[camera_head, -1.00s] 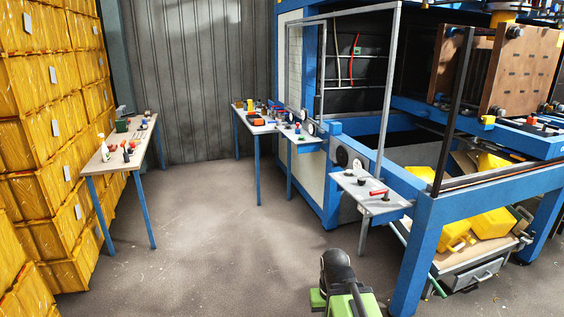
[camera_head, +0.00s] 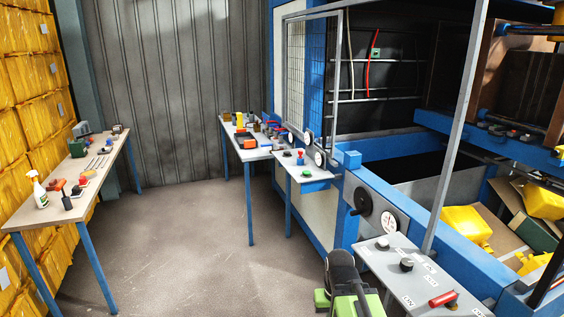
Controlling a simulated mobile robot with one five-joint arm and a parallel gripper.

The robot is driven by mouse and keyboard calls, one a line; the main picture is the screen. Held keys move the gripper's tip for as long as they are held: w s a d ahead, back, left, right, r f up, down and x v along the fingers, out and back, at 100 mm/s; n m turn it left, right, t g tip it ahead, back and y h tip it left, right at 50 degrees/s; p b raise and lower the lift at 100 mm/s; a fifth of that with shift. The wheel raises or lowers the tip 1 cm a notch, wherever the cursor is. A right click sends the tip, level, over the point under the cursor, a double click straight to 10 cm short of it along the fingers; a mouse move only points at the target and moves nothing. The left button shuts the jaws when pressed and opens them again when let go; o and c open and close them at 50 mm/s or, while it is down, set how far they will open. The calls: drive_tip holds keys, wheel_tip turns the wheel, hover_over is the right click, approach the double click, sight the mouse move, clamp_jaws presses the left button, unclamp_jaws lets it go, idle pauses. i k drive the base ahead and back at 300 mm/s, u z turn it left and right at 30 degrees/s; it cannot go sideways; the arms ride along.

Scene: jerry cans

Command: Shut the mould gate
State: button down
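The mould gate appears to be the grey-framed mesh panel (camera_head: 297,75) on the blue machine. It stands at the left part of the machine's front. To its right the front is open, and dark interior bars with a red and a pale hose show through. I cannot tell exactly how the gate is guided. Part of my green and black arm shows at the bottom centre, well short of the gate. My gripper's fingers do not show.
A grey control shelf (camera_head: 400,268) with knobs and a red handle juts out close at right. A smaller shelf (camera_head: 312,184) and a cluttered table (camera_head: 229,142) stand farther along. Another table (camera_head: 98,190) is at left, before yellow stacks (camera_head: 30,85). Floor (camera_head: 190,235) between is clear.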

sight(340, 13)
drive_tip(key=u, duration=0.3)
drive_tip(key=i, duration=2.05)
drive_tip(key=u, duration=0.6)
drive_tip(key=i, duration=1.3)
drive_tip(key=u, duration=0.3)
